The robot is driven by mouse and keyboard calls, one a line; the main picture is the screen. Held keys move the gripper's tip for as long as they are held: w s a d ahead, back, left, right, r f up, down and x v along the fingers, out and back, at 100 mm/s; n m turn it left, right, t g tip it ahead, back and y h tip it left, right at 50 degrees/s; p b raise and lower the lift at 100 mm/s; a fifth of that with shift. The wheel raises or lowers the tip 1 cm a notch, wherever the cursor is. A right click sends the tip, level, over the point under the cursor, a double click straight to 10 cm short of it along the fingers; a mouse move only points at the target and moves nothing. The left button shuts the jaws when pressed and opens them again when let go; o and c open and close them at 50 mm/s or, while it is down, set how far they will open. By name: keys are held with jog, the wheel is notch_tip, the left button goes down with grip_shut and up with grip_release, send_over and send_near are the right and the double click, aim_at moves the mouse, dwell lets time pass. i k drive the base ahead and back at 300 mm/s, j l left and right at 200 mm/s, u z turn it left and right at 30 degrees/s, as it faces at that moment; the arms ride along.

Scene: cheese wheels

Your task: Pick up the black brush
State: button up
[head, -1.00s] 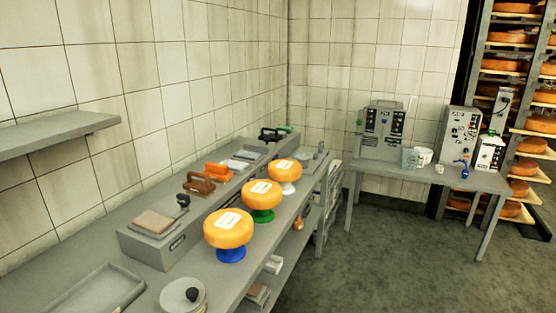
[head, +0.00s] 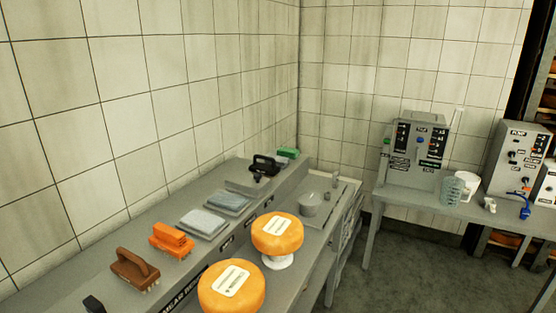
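A black brush with a raised handle (head: 264,166) sits on the raised grey ledge along the tiled wall, near the far corner, just in front of a green item. Another dark object (head: 93,304) is cut off at the lower left edge of the picture; I cannot tell what it is. My gripper is not in view.
On the ledge (head: 60,297) stand a brown brush (head: 135,270), an orange brush (head: 171,240), folded cloths (head: 203,223) and a green item (head: 288,153). Cheese wheels (head: 277,235) on stands line the lower counter. A side table (head: 458,212) holds machines. Floor shows at right.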

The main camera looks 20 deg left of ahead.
aim_at(269, 171)
jog(key=i+l+u, duration=0.1)
jog(key=i+u, duration=0.2)
jog(key=i, duration=0.2)
jog(key=i+l+u, duration=0.15)
jog(key=i+u, duration=0.15)
jog(key=i, duration=0.15)
jog(key=i+l+u, duration=0.3)
jog(key=i, duration=0.15)
jog(key=i+l+u, duration=0.3)
jog(key=u, duration=0.15)
jog(key=i+l+u, duration=0.5)
jog(key=l+u, duration=0.35)
